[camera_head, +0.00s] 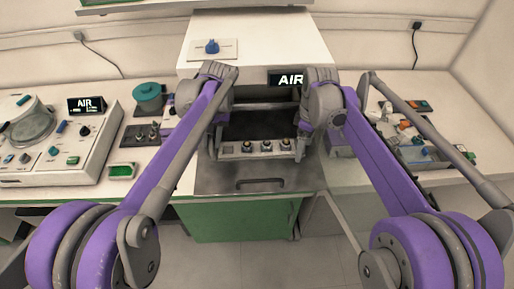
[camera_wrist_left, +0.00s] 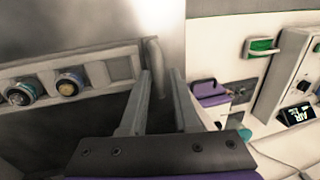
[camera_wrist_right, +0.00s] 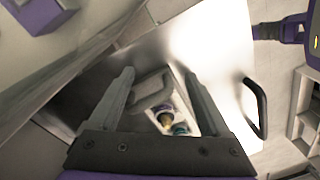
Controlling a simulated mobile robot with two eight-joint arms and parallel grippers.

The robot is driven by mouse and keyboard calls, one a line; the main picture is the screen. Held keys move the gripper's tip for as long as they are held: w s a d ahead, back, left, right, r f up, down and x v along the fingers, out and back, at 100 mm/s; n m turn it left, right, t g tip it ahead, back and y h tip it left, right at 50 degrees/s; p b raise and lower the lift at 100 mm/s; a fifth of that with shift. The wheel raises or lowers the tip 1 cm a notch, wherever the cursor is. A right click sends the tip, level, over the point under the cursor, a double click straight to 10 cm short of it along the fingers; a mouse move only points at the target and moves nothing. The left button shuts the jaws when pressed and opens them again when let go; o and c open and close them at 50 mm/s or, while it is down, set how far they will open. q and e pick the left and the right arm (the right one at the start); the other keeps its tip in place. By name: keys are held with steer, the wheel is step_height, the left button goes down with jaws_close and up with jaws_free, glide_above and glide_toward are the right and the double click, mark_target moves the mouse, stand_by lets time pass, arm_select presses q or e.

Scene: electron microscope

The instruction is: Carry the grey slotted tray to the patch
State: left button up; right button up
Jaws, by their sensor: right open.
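The grey slotted tray (camera_head: 240,150) is in front of the dark opening of the central machine, with several small round pieces in its slots. My left gripper (camera_head: 213,152) is at the tray's left end. In the left wrist view, its close-set fingers (camera_wrist_left: 161,75) have the tray's upright end handle (camera_wrist_left: 156,58) between them. My right gripper (camera_head: 301,150) is at the right end. In the right wrist view, its fingers (camera_wrist_right: 160,75) stand wide apart around the other handle (camera_wrist_right: 148,88). I cannot single out the patch with certainty.
A metal front plate with a dark handle (camera_head: 260,183) lies below the tray. Assorted small parts (camera_head: 410,140) crowd the right bench.

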arm_select(q)
jaws_close()
arm_select(e)
steer(key=c, duration=0.5)
jaws_close()
arm_select(q)
steer(key=shift+d, duration=0.2)
arm_select(e)
steer(key=shift+a, duration=0.2)
